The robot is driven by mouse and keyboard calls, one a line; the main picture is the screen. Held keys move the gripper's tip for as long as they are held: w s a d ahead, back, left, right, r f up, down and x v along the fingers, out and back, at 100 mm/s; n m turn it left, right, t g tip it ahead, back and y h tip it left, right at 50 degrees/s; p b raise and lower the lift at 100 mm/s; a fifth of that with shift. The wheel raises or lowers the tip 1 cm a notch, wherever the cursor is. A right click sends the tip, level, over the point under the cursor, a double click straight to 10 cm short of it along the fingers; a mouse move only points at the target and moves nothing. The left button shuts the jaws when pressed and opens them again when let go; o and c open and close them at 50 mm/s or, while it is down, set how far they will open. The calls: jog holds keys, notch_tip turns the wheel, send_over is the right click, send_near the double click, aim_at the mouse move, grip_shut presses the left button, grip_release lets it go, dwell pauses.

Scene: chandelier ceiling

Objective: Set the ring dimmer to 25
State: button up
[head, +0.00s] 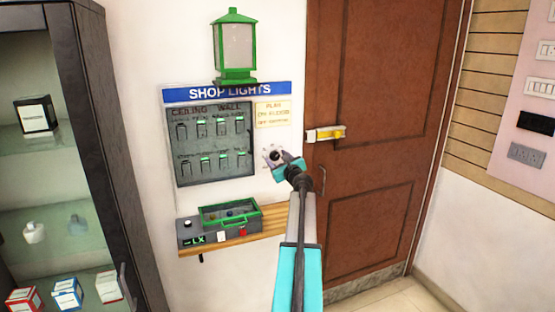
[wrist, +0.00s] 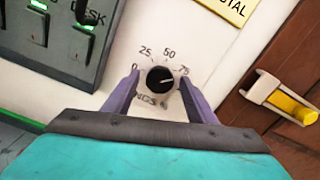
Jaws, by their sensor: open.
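The ring dimmer is a round black knob (wrist: 160,79) on a white wall plate, with marks 0, 25, 50 and 75 around it. Its white pointer line points right and slightly up, toward the 75 mark. Lettering below it is partly hidden. In the head view the dimmer knob (head: 274,155) is on the wall right of the switch panel. My gripper (wrist: 160,82) is open, its purple fingers on either side of the knob, with a gap showing. I cannot tell how deep the fingers reach. My gripper also shows in the head view (head: 287,164).
A grey switch panel (head: 214,145) is left of the dimmer, under the blue "SHOP LIGHTS" sign (head: 228,92). A wooden shelf (head: 272,240) holds a grey box with a green-framed tray (head: 230,213). A brown door (head: 375,80) with a yellow latch (head: 327,133) is at right.

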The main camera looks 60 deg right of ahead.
jog(key=c, duration=1.1)
jog(key=shift+o, duration=0.2)
jog(key=shift+f+n+b, duration=0.2)
jog(key=shift+n+b, duration=0.4)
jog(key=shift+b, duration=0.4)
jog(key=n+b, duration=0.3)
jog(key=b, duration=0.1)
jog(key=shift+f, duration=0.15)
jog(key=n+b, duration=0.6)
jog(key=b, duration=0.2)
jog(key=n+b, duration=0.5)
jog(key=b, duration=0.3)
jog(key=shift+n, duration=0.4)
jog(key=n+b, duration=0.3)
jog(key=b, duration=0.1)
jog(key=shift+n, duration=0.4)
